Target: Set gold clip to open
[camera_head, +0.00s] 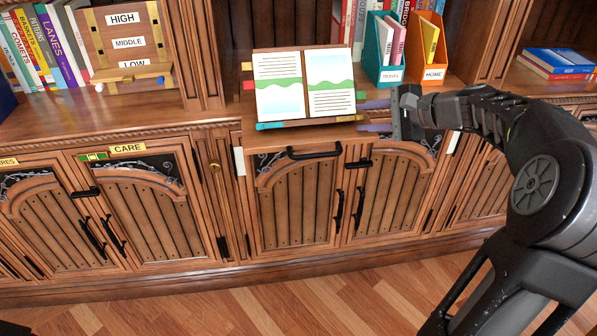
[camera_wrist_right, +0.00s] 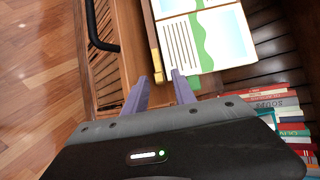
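An open book (camera_head: 305,84) stands tilted on a wooden stand on the cabinet ledge. My right gripper (camera_head: 360,116) is at the right end of this strip. Its two purple fingers are apart, and in the wrist view the fingertips (camera_wrist_right: 158,75) lie either side of the strip's near end. I cannot tell whether they touch it. My left gripper is not in view.
Teal (camera_head: 385,50) and orange (camera_head: 428,45) file boxes stand right of the book, close behind my right wrist. A board with HIGH, MIDDLE and LOW labels (camera_head: 124,35) is at left. Cabinet doors with black handles (camera_head: 315,153) lie below. The wooden floor (camera_head: 290,305) is clear.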

